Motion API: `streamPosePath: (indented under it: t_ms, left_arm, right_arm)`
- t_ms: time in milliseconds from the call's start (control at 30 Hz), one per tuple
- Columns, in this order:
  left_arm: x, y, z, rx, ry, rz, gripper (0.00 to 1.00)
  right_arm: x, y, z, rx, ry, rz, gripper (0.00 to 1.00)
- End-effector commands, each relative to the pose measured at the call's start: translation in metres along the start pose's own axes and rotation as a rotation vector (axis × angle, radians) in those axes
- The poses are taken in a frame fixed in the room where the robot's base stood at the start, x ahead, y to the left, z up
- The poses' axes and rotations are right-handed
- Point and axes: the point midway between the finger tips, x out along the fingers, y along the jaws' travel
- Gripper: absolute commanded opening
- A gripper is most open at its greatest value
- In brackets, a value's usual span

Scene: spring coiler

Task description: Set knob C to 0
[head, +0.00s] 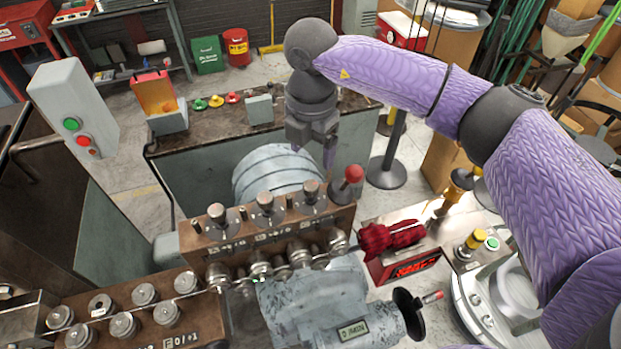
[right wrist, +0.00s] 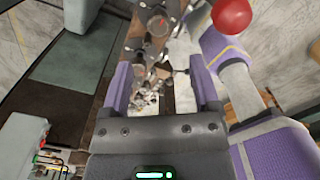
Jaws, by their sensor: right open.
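Three metal knobs stand in a row on the brown panel (head: 190,240) of the coiler: a left knob (head: 217,213), a middle knob (head: 265,201) and a right knob (head: 310,189). White markings sit on the panel front below them, too small to read, so I cannot tell which is knob C or where it points. My right gripper (head: 328,155) hangs above and behind the right knob, apart from the panel. In the right wrist view the gripper (right wrist: 161,88) is open, with blurred machine parts beyond its fingers. My left gripper is not in view.
A lever with a red ball (head: 353,173) stands just right of the right knob; its ball also shows in the right wrist view (right wrist: 231,15). Red gloves (head: 390,238) lie right of the panel. A grey push-button box (head: 72,105) stands at the left.

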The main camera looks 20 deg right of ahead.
Motion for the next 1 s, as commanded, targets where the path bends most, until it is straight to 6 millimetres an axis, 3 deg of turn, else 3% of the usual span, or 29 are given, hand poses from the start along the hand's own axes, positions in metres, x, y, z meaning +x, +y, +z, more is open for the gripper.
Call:
streamPosePath:
  t_ms: [200, 333, 667, 767, 1000]
  left_arm:
    - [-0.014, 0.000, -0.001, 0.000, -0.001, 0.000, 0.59]
    - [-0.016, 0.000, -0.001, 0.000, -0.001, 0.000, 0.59]
    - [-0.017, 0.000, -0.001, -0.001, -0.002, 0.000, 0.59]
    - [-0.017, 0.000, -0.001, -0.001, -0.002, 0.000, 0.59]
    - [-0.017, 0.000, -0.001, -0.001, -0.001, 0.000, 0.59]
  right_arm:
    - [0.051, 0.000, -0.002, -0.004, 0.007, -0.003, 0.79]
    - [0.073, 0.000, -0.003, -0.005, 0.007, 0.000, 0.79]
    - [0.084, 0.001, -0.003, -0.007, 0.008, 0.004, 0.79]
    - [0.084, 0.001, -0.003, -0.007, 0.008, 0.004, 0.62]
    - [0.084, 0.001, -0.003, -0.007, 0.008, 0.004, 0.11]
